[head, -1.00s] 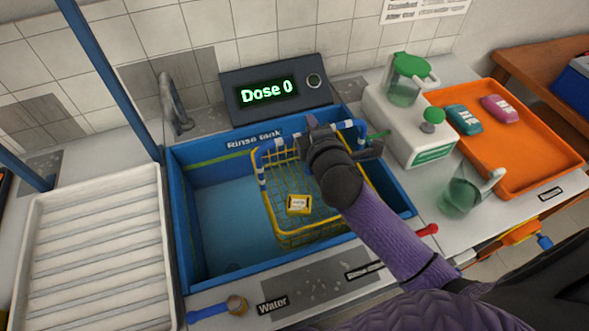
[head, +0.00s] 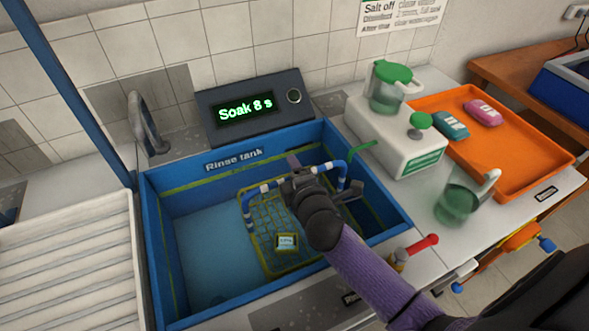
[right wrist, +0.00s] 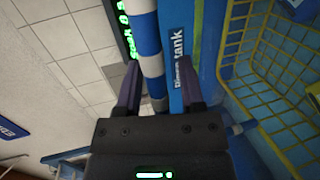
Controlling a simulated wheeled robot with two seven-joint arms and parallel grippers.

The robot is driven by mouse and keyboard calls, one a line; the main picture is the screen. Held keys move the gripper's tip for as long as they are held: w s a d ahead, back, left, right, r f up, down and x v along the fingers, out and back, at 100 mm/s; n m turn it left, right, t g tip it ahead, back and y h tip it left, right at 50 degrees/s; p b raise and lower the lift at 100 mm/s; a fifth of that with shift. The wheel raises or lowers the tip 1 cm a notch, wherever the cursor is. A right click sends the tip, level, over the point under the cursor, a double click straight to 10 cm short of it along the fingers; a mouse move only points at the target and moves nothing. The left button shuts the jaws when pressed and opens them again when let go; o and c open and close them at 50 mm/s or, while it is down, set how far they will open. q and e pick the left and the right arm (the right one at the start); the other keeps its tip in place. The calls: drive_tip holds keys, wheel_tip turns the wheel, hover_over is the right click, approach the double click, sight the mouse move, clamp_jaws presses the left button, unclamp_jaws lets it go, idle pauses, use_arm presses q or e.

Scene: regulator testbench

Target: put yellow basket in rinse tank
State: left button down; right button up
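The yellow wire basket (head: 262,243) sits low inside the blue rinse tank (head: 163,262), toward its right side, and looks under the water. A small labelled block (head: 286,242) lies in it. Its blue-and-white striped handle (head: 262,189) stands up above the water. My right gripper (head: 300,172) is at the handle. In the right wrist view the striped handle (right wrist: 148,45) passes between the parted fingers of the right gripper (right wrist: 160,82), with a gap on the right side. The yellow wires (right wrist: 262,75) show at right. My left gripper is out of view.
A display (head: 250,108) behind the tank reads "Soak 8 s". A white dispenser (head: 395,135), a green jug (head: 458,200) and an orange tray (head: 520,150) stand to the right. A ribbed white drainboard (head: 70,260) lies left. A faucet (head: 145,125) stands behind the tank.

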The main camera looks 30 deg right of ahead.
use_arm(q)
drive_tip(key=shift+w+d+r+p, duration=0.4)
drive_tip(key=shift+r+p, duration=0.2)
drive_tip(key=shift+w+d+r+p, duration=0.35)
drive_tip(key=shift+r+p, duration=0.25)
use_arm(e)
drive_tip(key=v, duration=1.2)
drive_tip(key=shift+r, duration=0.15)
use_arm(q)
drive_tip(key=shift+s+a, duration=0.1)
